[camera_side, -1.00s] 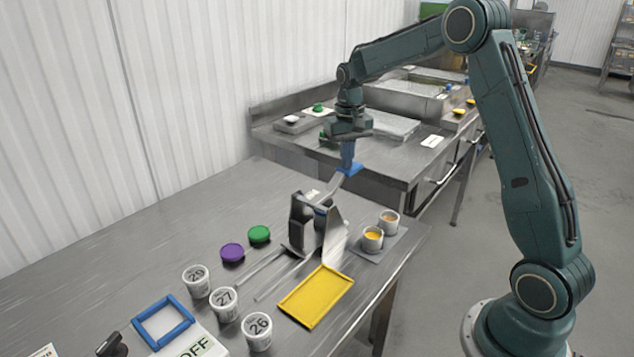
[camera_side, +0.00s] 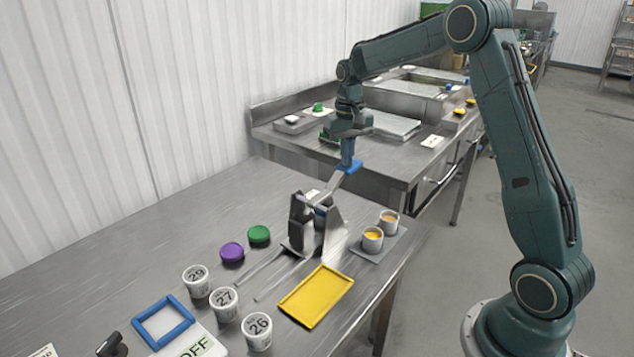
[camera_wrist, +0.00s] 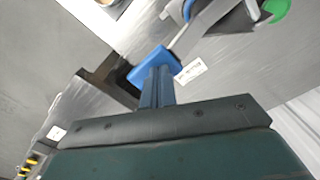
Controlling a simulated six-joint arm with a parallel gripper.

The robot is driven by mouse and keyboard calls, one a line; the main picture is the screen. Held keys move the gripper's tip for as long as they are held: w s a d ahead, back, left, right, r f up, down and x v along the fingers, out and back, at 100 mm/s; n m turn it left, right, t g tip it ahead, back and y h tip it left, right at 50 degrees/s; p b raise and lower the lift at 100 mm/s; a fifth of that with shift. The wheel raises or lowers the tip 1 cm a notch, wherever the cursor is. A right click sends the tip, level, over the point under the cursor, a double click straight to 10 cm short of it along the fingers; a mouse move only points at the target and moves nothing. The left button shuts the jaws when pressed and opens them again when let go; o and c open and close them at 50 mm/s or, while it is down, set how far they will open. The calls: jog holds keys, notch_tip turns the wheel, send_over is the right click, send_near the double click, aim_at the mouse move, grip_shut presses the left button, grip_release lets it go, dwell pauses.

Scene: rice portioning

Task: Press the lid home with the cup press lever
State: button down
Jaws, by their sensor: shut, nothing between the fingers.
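The cup press (camera_side: 322,232) stands on the steel table, its metal lever rising to the upper right and ending in a blue handle (camera_side: 349,167). My gripper (camera_side: 347,160) is shut with nothing between its fingers, its tips at the blue handle from above. In the wrist view the closed fingers (camera_wrist: 157,88) reach to the blue handle (camera_wrist: 150,66); whether they press on it or only sit close, I cannot tell. The inside of the press is mostly hidden by its side plates, so no cup or lid there can be made out clearly.
Two filled cups (camera_side: 373,240) stand on a grey mat right of the press. A yellow tray (camera_side: 316,297) lies in front. Purple (camera_side: 232,252) and green (camera_side: 259,234) lids and several numbered cups (camera_side: 224,303) are to the left. A blue frame (camera_side: 163,322) lies at the front left.

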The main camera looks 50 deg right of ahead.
jog(key=shift+a+r, duration=0.2)
jog(key=shift+r, duration=2.15)
jog(key=shift+s+a+r, duration=0.2)
jog(key=shift+a+r, duration=0.05)
jog(key=shift+r, duration=0.05)
jog(key=s+a+r+n+t, duration=0.3)
jog(key=s+a+r, duration=0.5)
jog(key=s+a, duration=0.3)
jog(key=s+a+f+n+t, duration=0.1)
jog(key=s+a, duration=0.2)
jog(key=s, duration=0.5)
jog(key=s+a+f+n+t, duration=0.1)
jog(key=s+a+f+n, duration=0.1)
jog(key=s, duration=0.7)
jog(key=shift+a+t, duration=0.3)
jog(key=shift+a, duration=0.25)
